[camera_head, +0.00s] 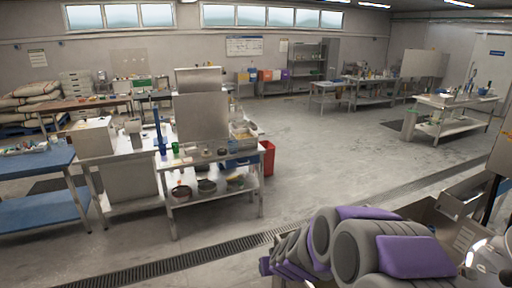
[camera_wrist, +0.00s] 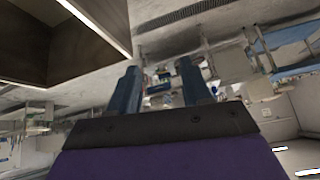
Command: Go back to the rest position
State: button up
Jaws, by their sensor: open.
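My gripper (camera_wrist: 158,82) shows in the wrist view with its two blue fingers spread apart. Nothing is between the fingers, so it is open and empty. The wrist view is tilted, with tables of the room far beyond the fingertips. In the head view, my grey and purple arm (camera_head: 345,240) is folded low at the bottom right. My gripper cannot be made out in the head view. No bean grinder can be told for sure in either view.
A steel worktable (camera_head: 215,190) with pots on its lower shelf stands left of centre. A blue table (camera_head: 42,160) is at far left. A red bin (camera_head: 268,158) stands beside the worktable. A floor drain (camera_head: 190,258) crosses in front. The floor right of centre is clear.

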jog(key=s+r+g+b, duration=0.3)
jog(key=s+r+g, duration=0.1)
jog(key=s, duration=1.3)
jog(key=s+d+m+g+h+b, duration=0.1)
jog(key=s+d, duration=0.3)
jog(key=s, duration=0.7)
jog(key=s+d+r+m+g+h+b, duration=0.1)
jog(key=s+d+g, duration=0.2)
jog(key=s, duration=0.8)
jog(key=shift+d, duration=1.2)
jog(key=shift+r, duration=0.1)
